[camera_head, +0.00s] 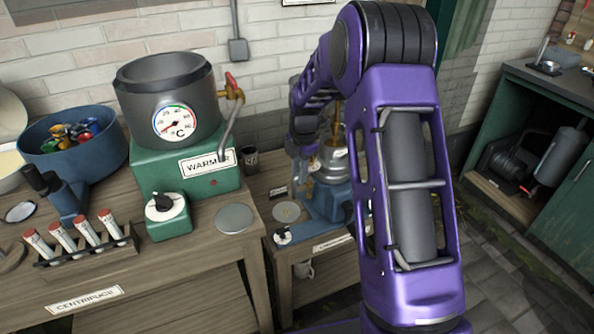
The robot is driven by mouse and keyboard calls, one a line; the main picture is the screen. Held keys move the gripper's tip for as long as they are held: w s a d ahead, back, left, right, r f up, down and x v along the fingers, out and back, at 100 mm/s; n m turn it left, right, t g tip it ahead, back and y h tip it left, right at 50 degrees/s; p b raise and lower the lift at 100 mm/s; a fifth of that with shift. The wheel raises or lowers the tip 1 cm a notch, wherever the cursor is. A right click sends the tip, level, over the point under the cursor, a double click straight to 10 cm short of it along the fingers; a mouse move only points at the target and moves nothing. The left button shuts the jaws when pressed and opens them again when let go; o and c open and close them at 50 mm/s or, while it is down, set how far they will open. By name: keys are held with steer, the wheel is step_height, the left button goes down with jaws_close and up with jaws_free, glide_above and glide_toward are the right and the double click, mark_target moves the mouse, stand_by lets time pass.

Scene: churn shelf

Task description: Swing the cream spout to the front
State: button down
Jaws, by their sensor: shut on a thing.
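The cream separator stands on the lower wooden bench right of the warmer, with a metal bowl (336,166) on a blue base (330,202). My purple arm rises in front of it, bends over at the top and comes down on its left side. My gripper (313,160) is at the left side of the metal bowl, small and partly lost against it. It is shut on what seems to be the cream spout. The spout's shape and direction cannot be made out. My arm covers the separator's right side.
The green warmer (185,165) with its gauge pot, red-handled tap (232,88) and down pipe stands close on the left. A metal disc (235,218), a blue tub (72,150) and a rack of tubes (85,245) share the left bench. A green cabinet (540,140) is at right.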

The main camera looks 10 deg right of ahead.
steer(key=shift+s+d+r+n+p, duration=0.1)
steer(key=shift+s+d+n+p, duration=0.55)
steer(key=shift+s+d+n, duration=0.55)
steer(key=shift+s+d+n+p, duration=0.65)
steer(key=shift+s+n, duration=0.35)
steer(key=shift+n, duration=0.4)
steer(key=shift+d, duration=0.1)
steer(key=c, duration=0.7)
jaws_free()
steer(key=r+p, duration=0.1)
steer(key=r, duration=0.4)
steer(key=s+d+r, duration=0.1)
steer(key=r, duration=0.5)
steer(key=r+p, duration=0.1)
steer(key=r, duration=0.5)
steer(key=shift+s+d+r+p, duration=0.1)
steer(key=shift+s+d+p, duration=0.1)
steer(key=shift+p, duration=0.15)
steer(key=shift+w, duration=0.1)
